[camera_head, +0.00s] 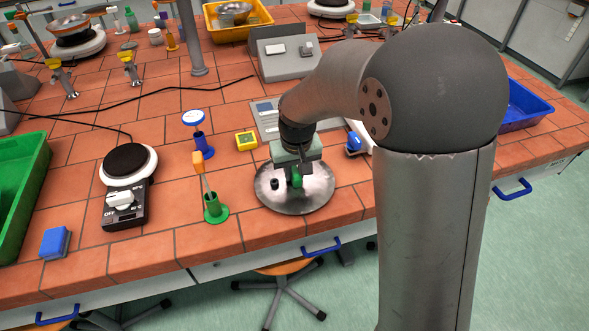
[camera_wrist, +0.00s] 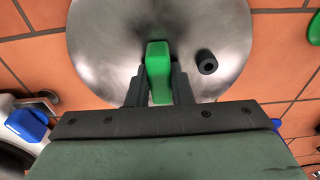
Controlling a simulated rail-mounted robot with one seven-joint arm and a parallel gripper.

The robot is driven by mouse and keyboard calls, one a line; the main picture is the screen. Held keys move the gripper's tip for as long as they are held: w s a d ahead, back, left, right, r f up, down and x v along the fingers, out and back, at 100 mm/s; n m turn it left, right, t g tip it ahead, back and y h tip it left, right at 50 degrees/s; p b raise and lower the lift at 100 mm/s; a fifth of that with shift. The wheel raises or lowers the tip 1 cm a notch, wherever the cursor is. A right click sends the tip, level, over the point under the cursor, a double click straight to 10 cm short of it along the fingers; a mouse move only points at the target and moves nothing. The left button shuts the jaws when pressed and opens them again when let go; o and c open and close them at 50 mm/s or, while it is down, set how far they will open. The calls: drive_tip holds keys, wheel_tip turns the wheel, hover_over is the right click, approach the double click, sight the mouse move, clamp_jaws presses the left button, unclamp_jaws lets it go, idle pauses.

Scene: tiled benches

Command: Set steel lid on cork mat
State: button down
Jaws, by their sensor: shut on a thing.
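The steel lid (camera_head: 318,196) is a round, shiny disc near the front edge of the tiled bench, with a green handle and a small black knob. It fills the top of the wrist view (camera_wrist: 105,50). My gripper (camera_head: 296,178) is over the lid, its two dark fingers shut on the green handle (camera_wrist: 158,60). I cannot tell whether the lid touches the bench or hangs just above it. I see no cork mat in either view; it may be hidden beneath the lid or behind my arm.
Left of the lid stand a green holder (camera_head: 215,210) with an orange-handled tool, a blue-based stand (camera_head: 200,147) and a hot plate (camera_head: 112,213). A yellow box (camera_head: 246,140) and a grey device lie behind. A blue tray (camera_head: 520,108) is at right.

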sight(296, 175)
drive_tip(key=shift+f, duration=0.1)
drive_tip(key=shift+f, duration=0.15)
drive_tip(key=c, duration=1.3)
unclamp_jaws()
drive_tip(key=shift+r, duration=0.35)
wheel_tip(296, 175, up, 12)
drive_tip(key=s, duration=0.1)
drive_tip(key=s+d+f+m, duration=0.1)
drive_tip(key=s+d+f, duration=0.2)
drive_tip(key=s+d, duration=0.4)
drive_tip(key=s+d+f+m+g, duration=0.1)
drive_tip(key=s+d+f, duration=0.3)
drive_tip(key=s+d, duration=0.4)
drive_tip(key=s+m, duration=0.1)
drive_tip(key=s, duration=0.6)
drive_tip(key=shift+d+b, duration=0.3)
drive_tip(key=shift+b, duration=0.05)
